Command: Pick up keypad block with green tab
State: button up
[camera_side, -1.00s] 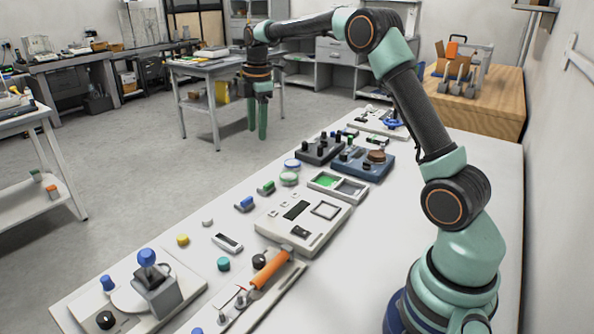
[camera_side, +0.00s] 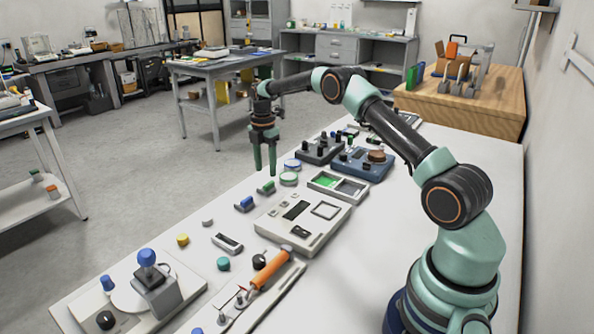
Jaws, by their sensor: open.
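A small dark block with a green top (camera_side: 266,187) lies near the left edge of the white table. It looks like the keypad block with the green tab, but it is too small to make out keys. My gripper (camera_side: 265,172) points straight down with its two green fingers apart and nothing between them. In the picture, its fingertips are just above the green-topped block. I cannot tell the exact gap in height or depth.
A similar blue-topped block (camera_side: 244,204) lies just nearer. Round green and white discs (camera_side: 289,179) stand close on the right. A grey panel (camera_side: 326,240) and dark control boxes (camera_side: 320,150) are around. An orange-handled tool (camera_side: 270,268) lies in front.

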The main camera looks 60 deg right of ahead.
aim_at(268, 184)
jog(key=shift+s+f, duration=0.15)
jog(key=shift+f, duration=2.5)
grip_shut()
